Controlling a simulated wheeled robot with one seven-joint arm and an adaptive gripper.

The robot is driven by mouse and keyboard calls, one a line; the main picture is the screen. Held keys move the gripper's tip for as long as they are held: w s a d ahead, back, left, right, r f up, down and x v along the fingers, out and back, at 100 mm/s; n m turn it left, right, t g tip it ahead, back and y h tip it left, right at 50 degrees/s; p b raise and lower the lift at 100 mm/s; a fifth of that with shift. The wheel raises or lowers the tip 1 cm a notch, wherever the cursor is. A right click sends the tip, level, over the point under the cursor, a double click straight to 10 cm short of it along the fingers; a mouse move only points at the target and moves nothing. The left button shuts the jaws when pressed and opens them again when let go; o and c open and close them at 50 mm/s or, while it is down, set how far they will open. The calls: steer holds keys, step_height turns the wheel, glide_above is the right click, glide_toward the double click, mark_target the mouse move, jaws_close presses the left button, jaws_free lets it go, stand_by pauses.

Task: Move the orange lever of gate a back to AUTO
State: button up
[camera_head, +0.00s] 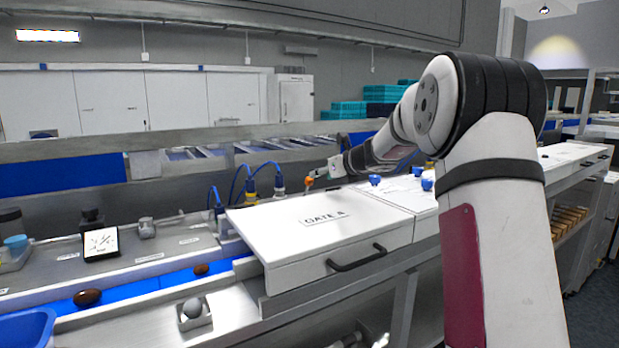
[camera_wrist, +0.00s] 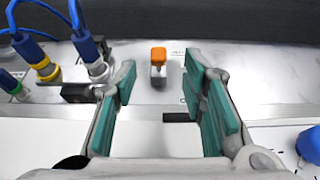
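The orange lever (camera_wrist: 158,54) of gate A shows in the wrist view, as an orange cap on a light grey stem standing on a metal ledge. It is centred beyond my gripper (camera_wrist: 160,85), whose two teal-padded fingers are wide apart with nothing between them. In the head view a small orange spot (camera_head: 309,182) shows beside my gripper (camera_head: 322,178) at the back edge of the white cover labelled GATE A (camera_head: 322,220). Small labels lie on either side of the lever, but I cannot read them.
Blue cables with yellow and silver connectors (camera_wrist: 95,62) stand left of the lever. A blue knob (camera_wrist: 310,145) is at the right. The white cover has a black handle (camera_head: 357,258). Dark dates (camera_head: 88,297) lie on the blue belt (camera_head: 150,284).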

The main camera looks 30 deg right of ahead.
mark_target(307, 188)
steer(key=x, duration=0.8)
steer(key=shift+w+a+f, duration=0.1)
steer(key=shift+w+f, duration=0.05)
steer(key=shift+w, duration=0.2)
jaws_close()
